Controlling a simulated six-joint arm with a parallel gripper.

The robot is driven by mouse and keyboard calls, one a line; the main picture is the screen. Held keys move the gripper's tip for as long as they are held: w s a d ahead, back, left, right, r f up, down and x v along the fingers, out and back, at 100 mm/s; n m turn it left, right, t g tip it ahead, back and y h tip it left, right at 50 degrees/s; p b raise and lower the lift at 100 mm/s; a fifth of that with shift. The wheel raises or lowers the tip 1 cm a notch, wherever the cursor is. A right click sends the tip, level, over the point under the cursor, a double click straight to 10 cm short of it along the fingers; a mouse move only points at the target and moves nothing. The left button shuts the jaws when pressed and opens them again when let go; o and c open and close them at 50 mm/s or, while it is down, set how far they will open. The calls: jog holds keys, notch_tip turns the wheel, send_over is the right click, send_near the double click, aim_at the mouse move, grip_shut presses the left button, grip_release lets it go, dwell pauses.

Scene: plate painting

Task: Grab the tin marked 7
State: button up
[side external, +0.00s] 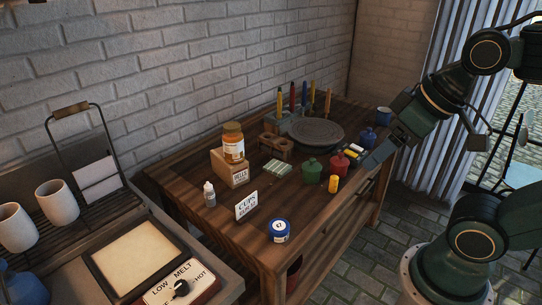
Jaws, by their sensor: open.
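A round blue tin (279,230) with a white label on its lid stands near the front edge of the wooden table. The mark on the lid is too small to read surely. My gripper (372,160) is open over the right side of the table, beside several small coloured pieces. It is well apart from the blue tin, to its upper right. Its fingertips are small and dark here, and I see nothing held between them.
On the wooden table (232,224) stand a white sign (246,205), a dropper bottle (209,194), an orange jar (233,143) on a box, green (311,171) and red (339,163) lidded pots, a yellow tube (333,184) and a dark turntable (316,132). Bare wood surrounds the tin.

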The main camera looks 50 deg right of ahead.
jog(key=shift+w, duration=0.15)
jog(key=m+g+y, duration=0.1)
jog(key=m+g, duration=0.5)
jog(key=m, duration=1.2)
send_over(279, 225)
jog(key=d, duration=0.2)
notch_tip(279, 225, down, 19)
jog(key=shift+a+f, duration=0.2)
jog(key=shift+f, duration=1.2)
jog(key=shift+a+f, duration=0.25)
jog(key=shift+f, duration=1.1)
jog(key=shift+a+f, duration=0.2)
jog(key=shift+f, duration=1.2)
jog(key=shift+a+f, duration=0.2)
jog(key=shift+f, duration=1.1)
jog(key=shift+a+f, duration=0.15)
jog(key=shift+f, duration=1.1)
jog(key=c, duration=1.1)
